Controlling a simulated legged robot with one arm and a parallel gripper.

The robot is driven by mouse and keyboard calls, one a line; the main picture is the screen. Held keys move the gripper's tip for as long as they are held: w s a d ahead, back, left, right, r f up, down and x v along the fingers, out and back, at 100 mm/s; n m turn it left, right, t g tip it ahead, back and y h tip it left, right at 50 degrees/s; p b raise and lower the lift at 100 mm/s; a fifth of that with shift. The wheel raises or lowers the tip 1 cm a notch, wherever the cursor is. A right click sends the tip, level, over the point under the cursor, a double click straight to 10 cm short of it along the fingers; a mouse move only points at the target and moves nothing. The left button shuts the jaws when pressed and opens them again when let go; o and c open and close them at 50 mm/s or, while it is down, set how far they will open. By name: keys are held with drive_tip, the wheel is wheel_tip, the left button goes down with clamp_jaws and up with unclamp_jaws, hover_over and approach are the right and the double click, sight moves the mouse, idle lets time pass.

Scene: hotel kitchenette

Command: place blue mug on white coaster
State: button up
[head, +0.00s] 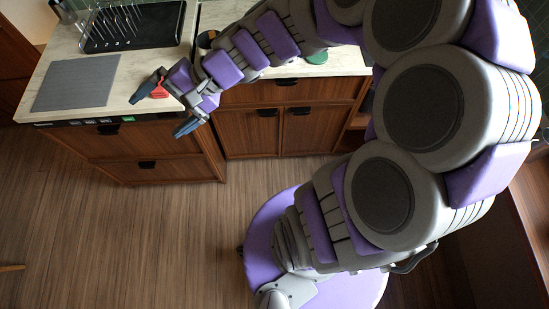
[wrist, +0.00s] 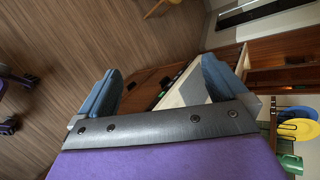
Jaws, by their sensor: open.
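I see no blue mug or white coaster that I can make out in either view. My gripper (head: 163,110) is open and empty, in front of the counter's front edge in the head view. Its two blue-grey fingers stand wide apart in the wrist view (wrist: 163,85), with floor and the counter edge showing beyond them. My arm covers part of the counter in the head view, so things behind it are hidden.
A black rack (head: 150,38) and grey mat (head: 76,84) lie on the pale counter (head: 135,63). A small red object (head: 159,90) is beside my gripper. A green item (head: 317,57) is farther right. The wrist view shows a yellow round thing (wrist: 299,112). Floor (head: 110,235) is clear.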

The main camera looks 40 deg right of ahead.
drive_tip(key=s+f+n+g+h, duration=0.4)
drive_tip(key=s+n, duration=0.1)
drive_tip(key=s, duration=0.6)
drive_tip(key=s+d+n+g+h, duration=0.1)
drive_tip(key=s+d+n+h, duration=0.2)
drive_tip(key=s+d+h, duration=0.4)
drive_tip(key=s+d+f, duration=0.1)
drive_tip(key=s+d, duration=0.1)
drive_tip(key=d, duration=0.3)
drive_tip(key=shift+s, duration=0.4)
